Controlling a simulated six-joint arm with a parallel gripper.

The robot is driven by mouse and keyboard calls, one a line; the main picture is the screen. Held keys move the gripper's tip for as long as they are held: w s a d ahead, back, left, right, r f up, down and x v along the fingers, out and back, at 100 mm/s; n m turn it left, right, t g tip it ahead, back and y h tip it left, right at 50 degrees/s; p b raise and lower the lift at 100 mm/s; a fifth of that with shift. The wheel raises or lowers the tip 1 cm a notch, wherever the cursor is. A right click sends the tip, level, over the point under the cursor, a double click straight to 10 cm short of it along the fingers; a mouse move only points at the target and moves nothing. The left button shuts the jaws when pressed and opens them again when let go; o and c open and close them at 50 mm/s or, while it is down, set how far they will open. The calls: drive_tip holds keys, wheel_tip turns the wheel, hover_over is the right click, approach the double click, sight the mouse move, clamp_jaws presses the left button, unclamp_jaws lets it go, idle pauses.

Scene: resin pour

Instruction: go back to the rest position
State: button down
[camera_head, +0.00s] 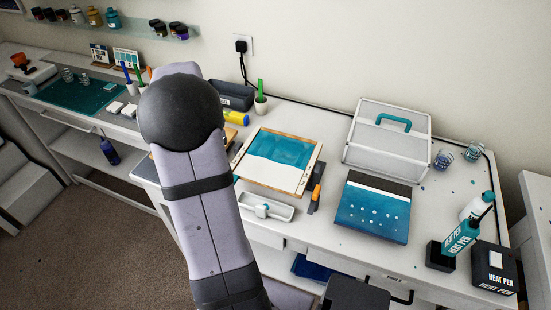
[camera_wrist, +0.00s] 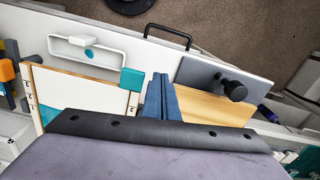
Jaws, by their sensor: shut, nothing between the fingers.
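My gripper (camera_wrist: 160,97) shows in the wrist view as two blue-grey fingers pressed together, with nothing between them. In the head view my arm rises in front of the bench and hides my gripper. There the framed panel (camera_head: 276,177), with its teal and white surface, lies flat just right of my arm.
A white tray (camera_head: 278,212) lies in front of the panel. A teal dotted panel (camera_head: 372,222), a clear-sided case (camera_head: 360,158) and a heat pen box (camera_head: 496,282) stand right. Left of my arm are a green cutting mat (camera_head: 70,105) and several cups. A shelf (camera_head: 140,32) holds jars.

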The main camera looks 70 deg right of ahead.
drive_tip(key=w+a+r+n, duration=0.3)
drive_tip(key=w+a+r, duration=0.1)
drive_tip(key=w+a, duration=0.35)
drive_tip(key=w+a+r+n+t, duration=0.15)
drive_tip(key=a+n, duration=0.25)
drive_tip(key=a, duration=1)
drive_tip(key=s+a+n, duration=0.3)
drive_tip(key=s+a, duration=0.1)
drive_tip(key=a, duration=0.5)
drive_tip(key=s+a+f+n+g, duration=0.1)
drive_tip(key=s+f+n, duration=0.5)
drive_tip(key=s+f, duration=0.2)
drive_tip(key=shift+s+g, duration=0.35)
drive_tip(key=shift+s, duration=0.5)
wheel_tip(320, 180, down, 8)
drive_tip(key=b, duration=0.8)
drive_tip(key=shift+a+f+b, duration=0.1)
drive_tip(key=shift+f+b, duration=0.25)
drive_tip(key=shift+f, duration=0.05)
drive_tip(key=shift+f+b, duration=1.4)
drive_tip(key=shift+r, duration=0.15)
